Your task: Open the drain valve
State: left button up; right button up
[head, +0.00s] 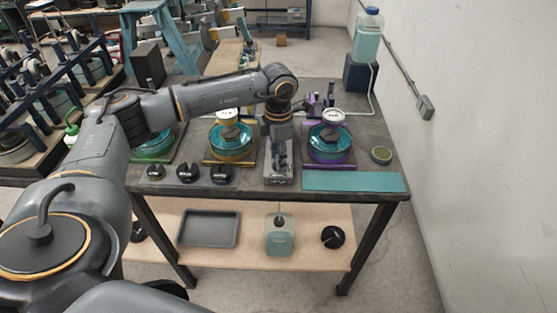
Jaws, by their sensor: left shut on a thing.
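My left arm reaches over the dark worktable (247,187) from the left. My left gripper (281,158) points down between the yellow and purple frames, over a narrow grey fixture (278,180). It is shut on a small part there, which its fingers mostly hide. I cannot make out which part is the drain valve or how its handle stands. Teal round basins sit in the yellow frame (229,163) and the purple frame (331,165). A green frame (152,158) stands further left, partly behind my arm. My right gripper is not in view.
Dark slotted weights (187,173) line the front left. A liquid bottle (368,38) stands on a dark block (358,73) behind, with a tube (374,95). The lower shelf holds a tray (208,229).

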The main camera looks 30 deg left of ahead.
pick_arm(q)
jog(key=shift+m, duration=0.5)
jog(key=o, duration=1.2)
jog(key=shift+c, duration=0.2)
notch_tip(320, 180, up, 12)
dwell(0.4)
